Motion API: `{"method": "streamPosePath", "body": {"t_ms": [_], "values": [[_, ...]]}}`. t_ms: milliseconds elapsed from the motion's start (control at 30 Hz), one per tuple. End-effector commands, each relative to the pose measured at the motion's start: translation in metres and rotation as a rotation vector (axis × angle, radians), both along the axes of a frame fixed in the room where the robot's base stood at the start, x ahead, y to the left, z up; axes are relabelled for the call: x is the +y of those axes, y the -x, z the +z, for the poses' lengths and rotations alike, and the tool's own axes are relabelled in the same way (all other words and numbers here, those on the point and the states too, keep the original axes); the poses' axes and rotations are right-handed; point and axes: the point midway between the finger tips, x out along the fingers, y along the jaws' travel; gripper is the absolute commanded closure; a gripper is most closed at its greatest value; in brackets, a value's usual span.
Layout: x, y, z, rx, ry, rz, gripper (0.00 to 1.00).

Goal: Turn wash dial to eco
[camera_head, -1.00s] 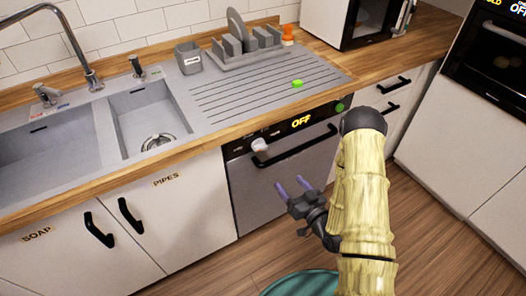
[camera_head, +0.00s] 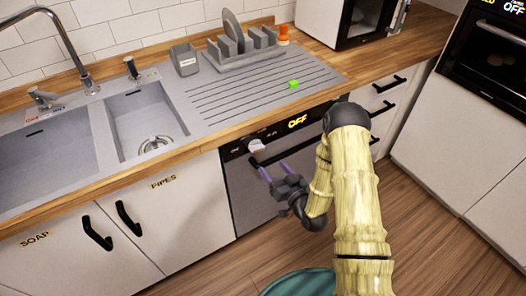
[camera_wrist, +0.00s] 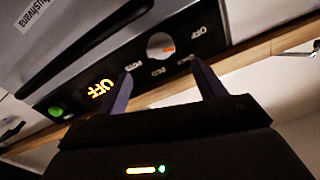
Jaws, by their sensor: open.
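The wash dial (camera_head: 257,145) is a pale round knob on the dishwasher's black control panel, left of the lit yellow "OFF" display (camera_head: 298,121). In the wrist view the dial (camera_wrist: 160,45) lies beyond and between my two fingertips, with small labels around it, one reading OFF. The display (camera_wrist: 101,88) also shows there, upside down. My gripper (camera_head: 272,170) is open and empty, its purple fingers pointing up toward the panel just below the dial. In the wrist view my gripper (camera_wrist: 160,72) shows its fingers spread, apart from the dial.
The dishwasher's black handle (camera_head: 285,150) sticks out below the panel, close to my fingers. The wooden counter edge (camera_head: 215,140) runs above it.

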Motion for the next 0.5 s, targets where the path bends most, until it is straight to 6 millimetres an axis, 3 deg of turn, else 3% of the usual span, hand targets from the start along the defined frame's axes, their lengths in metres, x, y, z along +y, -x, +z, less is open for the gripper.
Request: {"method": "streamPosePath", "body": {"t_ms": [500], "values": [[0.050,-0.071,0.001,-0.002,0.000,0.004,0.31]]}}
